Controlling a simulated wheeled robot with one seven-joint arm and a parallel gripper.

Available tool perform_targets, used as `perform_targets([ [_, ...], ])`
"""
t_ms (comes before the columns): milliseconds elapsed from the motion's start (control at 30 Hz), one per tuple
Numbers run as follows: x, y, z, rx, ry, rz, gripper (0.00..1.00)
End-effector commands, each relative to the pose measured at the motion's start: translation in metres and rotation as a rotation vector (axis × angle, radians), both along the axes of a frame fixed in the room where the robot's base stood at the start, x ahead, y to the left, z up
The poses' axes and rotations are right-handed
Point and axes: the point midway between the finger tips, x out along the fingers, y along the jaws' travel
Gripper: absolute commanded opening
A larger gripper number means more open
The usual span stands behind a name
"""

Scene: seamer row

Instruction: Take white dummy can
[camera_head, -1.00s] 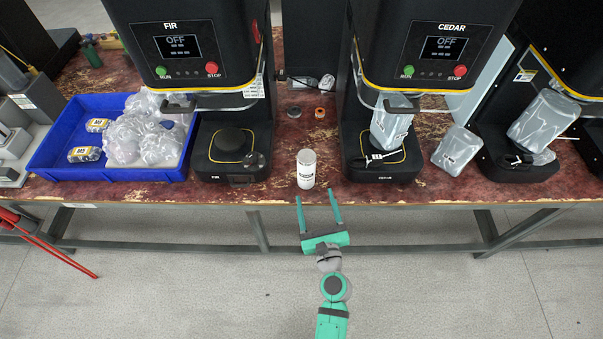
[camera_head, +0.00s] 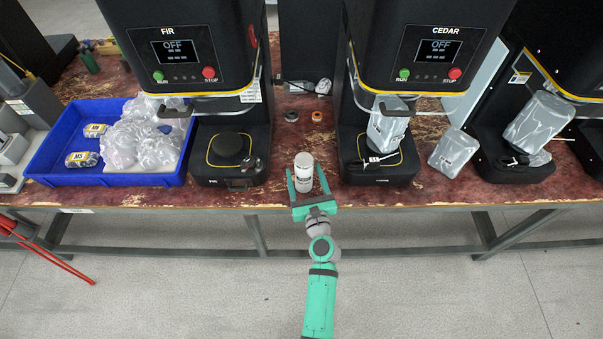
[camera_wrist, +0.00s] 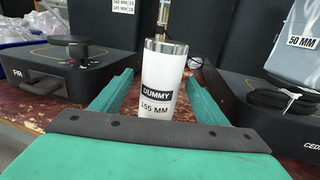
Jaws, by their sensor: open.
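The white dummy can (camera_head: 303,172) stands upright on the bench near its front edge, between the FIR and CEDAR machines. My green gripper (camera_head: 304,178) is open, with one finger on each side of the can. In the wrist view the gripper (camera_wrist: 158,90) shows gaps between its fingers and the can.
The FIR machine base (camera_head: 228,175) stands left of the can and the CEDAR machine base (camera_head: 378,175) right. A blue tray (camera_head: 110,180) with clear bags is at the far left. Small round parts (camera_head: 316,116) lie behind the can. A grey bagged item (camera_head: 453,152) lies right of CEDAR.

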Motion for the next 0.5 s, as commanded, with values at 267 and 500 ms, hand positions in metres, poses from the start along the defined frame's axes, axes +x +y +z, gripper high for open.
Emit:
perform_targets([
  [267, 0.017, 0.002, 0.000, 0.001, 0.000, -0.002, 0.68],
  [500, 0.017, 0.002, 0.000, 0.000, 0.000, -0.002, 0.51],
])
